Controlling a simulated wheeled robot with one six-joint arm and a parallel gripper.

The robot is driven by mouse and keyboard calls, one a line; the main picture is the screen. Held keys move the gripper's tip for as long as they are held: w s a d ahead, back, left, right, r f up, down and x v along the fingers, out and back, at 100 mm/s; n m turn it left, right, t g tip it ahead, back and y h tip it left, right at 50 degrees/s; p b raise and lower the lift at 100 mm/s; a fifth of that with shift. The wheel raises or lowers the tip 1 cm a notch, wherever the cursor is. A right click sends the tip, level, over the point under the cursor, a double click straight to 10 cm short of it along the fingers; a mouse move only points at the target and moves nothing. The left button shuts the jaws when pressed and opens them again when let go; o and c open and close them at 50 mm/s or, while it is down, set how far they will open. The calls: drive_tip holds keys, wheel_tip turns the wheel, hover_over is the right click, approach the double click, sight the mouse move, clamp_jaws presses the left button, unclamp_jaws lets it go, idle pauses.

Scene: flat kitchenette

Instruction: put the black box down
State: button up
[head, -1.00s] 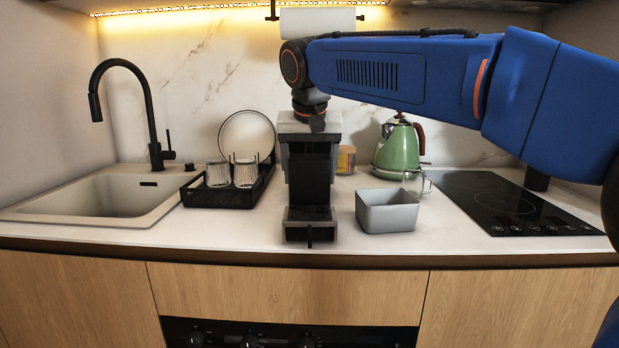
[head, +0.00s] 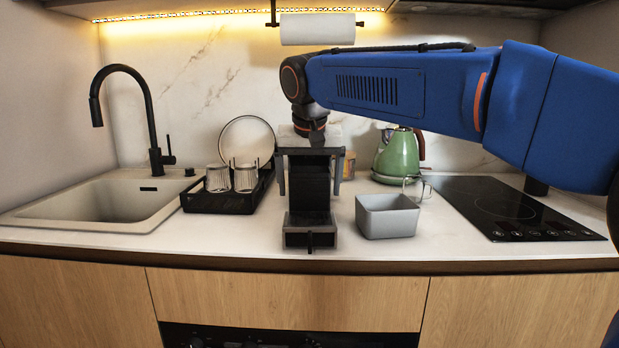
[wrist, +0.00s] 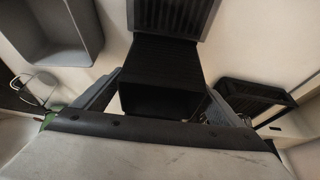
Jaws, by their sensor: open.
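The black box (head: 310,190) stands upright on the counter near its front edge, with a low grated part at its front foot. It also shows in the wrist view (wrist: 165,70), below the camera. My gripper (head: 310,178) is above and around the box, with its two fingers spread, one at each side. In the head view there are gaps between the fingers and the box sides. In the wrist view the fingers (wrist: 160,95) flank the box too. The back of the box is hidden.
A grey bin (head: 388,216) stands close to the right, with a glass cup (head: 415,188) and green kettle (head: 397,157) behind it. A black dish rack (head: 222,201) with glasses and a plate is to the left. The sink (head: 100,205) and cooktop (head: 500,205) lie farther out.

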drive_tip(key=v, duration=1.7)
drive_tip(key=shift+r, duration=0.2)
drive_tip(key=s+d+f, duration=0.4)
drive_tip(key=d+f, duration=0.4)
drive_tip(key=d, duration=0.1)
drive_tip(key=s+d+f, duration=0.4)
drive_tip(key=d+f, duration=0.4)
drive_tip(key=d, duration=0.2)
drive_tip(key=s+d+f, duration=0.3)
drive_tip(key=s+f, duration=0.2)
drive_tip(key=f, duration=0.3)
drive_tip(key=s+d+f, duration=0.4)
drive_tip(key=s+f, duration=0.2)
drive_tip(key=f, duration=0.3)
drive_tip(key=s+d+f, duration=0.3)
drive_tip(key=s+f, duration=0.2)
drive_tip(key=f, duration=0.4)
drive_tip(key=shift+s+d, duration=0.4)
drive_tip(key=shift+o, duration=0.5)
drive_tip(key=shift+f, duration=0.1)
